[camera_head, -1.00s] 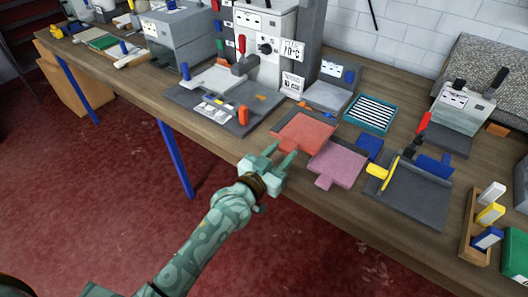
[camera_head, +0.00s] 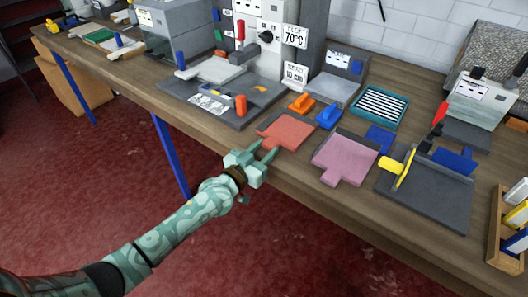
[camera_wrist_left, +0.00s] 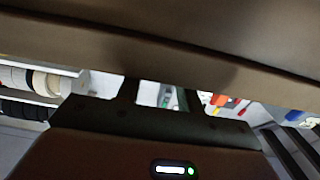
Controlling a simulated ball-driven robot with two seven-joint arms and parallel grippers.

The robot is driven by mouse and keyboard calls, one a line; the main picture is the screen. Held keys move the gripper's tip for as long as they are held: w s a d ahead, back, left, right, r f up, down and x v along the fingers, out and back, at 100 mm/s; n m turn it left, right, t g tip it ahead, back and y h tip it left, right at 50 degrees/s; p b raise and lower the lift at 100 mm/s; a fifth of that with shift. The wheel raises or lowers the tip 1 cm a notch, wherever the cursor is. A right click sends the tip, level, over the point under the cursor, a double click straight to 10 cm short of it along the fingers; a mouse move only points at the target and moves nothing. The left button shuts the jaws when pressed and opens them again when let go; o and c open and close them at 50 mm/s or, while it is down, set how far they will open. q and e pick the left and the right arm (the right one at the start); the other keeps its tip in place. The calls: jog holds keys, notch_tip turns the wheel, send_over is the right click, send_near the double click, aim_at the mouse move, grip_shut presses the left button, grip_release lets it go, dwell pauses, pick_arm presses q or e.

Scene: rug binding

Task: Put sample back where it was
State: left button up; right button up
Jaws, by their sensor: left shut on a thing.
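The flat red-orange sample (camera_head: 287,131) is near the front edge of the bench. My left gripper (camera_head: 265,150) is at its near left corner, shut on it. I cannot tell whether the sample touches the bench or is held just above it. A flat pink sample (camera_head: 345,158) with a tab lies to its right, apart from it. In the left wrist view the sample cannot be made out clearly. My right gripper is not in view.
Behind the red sample are an orange-handled block (camera_head: 301,103) and a blue one (camera_head: 329,117). A grey press (camera_head: 262,45) with a dark base stands at back left. A striped teal-framed panel (camera_head: 379,106) and a dark cutting board (camera_head: 425,200) with yellow handle are right.

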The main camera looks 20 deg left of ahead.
pick_arm(q)
jog(key=shift+s+f+b, duration=0.2)
jog(key=shift+f+b, duration=0.25)
jog(key=shift+f, duration=0.2)
jog(key=o, duration=1.1)
jog(key=shift+s+d+f, duration=0.1)
jog(key=shift+f, duration=0.1)
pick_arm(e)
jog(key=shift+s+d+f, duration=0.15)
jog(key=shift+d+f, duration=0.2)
pick_arm(q)
jog(key=shift+r+p, duration=0.4)
jog(key=shift+r, duration=0.1)
jog(key=shift+s+r+p, duration=0.1)
jog(key=shift+s+p, duration=0.2)
jog(key=v, duration=0.3)
jog(key=p+v, duration=0.1)
jog(key=v, duration=0.3)
jog(key=p+v, duration=0.1)
jog(key=v, duration=0.3)
jog(key=shift+a+r, duration=0.2)
jog(key=shift+r, duration=0.15)
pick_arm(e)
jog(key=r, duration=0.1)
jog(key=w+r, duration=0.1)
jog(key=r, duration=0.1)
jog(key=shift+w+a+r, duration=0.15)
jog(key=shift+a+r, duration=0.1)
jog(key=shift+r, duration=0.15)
